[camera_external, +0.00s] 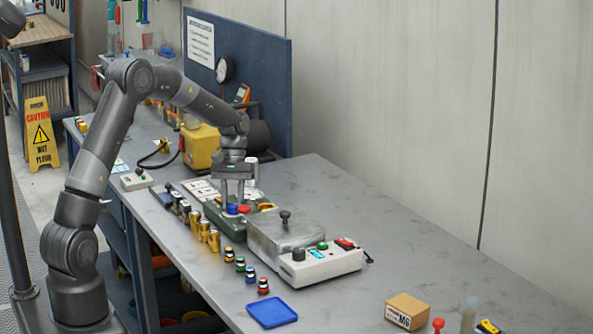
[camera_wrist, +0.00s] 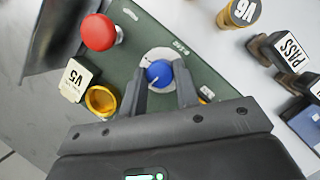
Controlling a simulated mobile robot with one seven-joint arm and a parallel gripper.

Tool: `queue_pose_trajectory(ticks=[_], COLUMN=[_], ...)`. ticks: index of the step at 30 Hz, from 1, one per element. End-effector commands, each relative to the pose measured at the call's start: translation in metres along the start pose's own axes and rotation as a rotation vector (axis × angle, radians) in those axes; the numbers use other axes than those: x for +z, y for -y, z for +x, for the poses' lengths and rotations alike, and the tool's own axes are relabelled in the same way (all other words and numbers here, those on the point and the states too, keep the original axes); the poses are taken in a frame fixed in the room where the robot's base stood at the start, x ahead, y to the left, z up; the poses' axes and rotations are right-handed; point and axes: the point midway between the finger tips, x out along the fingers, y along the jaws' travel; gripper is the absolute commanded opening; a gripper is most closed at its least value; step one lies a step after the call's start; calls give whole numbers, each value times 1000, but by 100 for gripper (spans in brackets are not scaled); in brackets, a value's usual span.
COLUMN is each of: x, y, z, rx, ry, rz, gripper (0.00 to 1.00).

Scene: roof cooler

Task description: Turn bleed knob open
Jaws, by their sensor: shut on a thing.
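The bleed knob appears to be the blue round knob (camera_wrist: 158,73), which has a small white pointer line. It sits on a pale round dial on a dark green panel (camera_wrist: 140,40). In the external view the blue knob (camera_external: 232,209) shows on the green unit (camera_external: 226,222) at mid-table. My gripper (camera_wrist: 160,78) points down at it, with one finger on each side, and is shut on the knob. My gripper (camera_external: 233,199) also shows over the unit in the external view. The dial marks are too small to read.
A red knob (camera_wrist: 98,32) stands close to the blue one. A grey-lidded box (camera_external: 285,236), brass fittings (camera_external: 204,230) and a blue tray (camera_external: 272,312) share the table.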

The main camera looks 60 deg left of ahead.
Motion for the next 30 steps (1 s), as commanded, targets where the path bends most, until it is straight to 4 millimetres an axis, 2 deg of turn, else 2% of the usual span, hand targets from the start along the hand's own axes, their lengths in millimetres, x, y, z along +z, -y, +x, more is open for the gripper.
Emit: queue_pose_trajectory(ticks=[8, 30], x=[0, 2], y=[-2, -5], z=[1, 2], rx=[-79, -347], ry=[10, 42], rz=[186, 836], gripper=[5, 5])
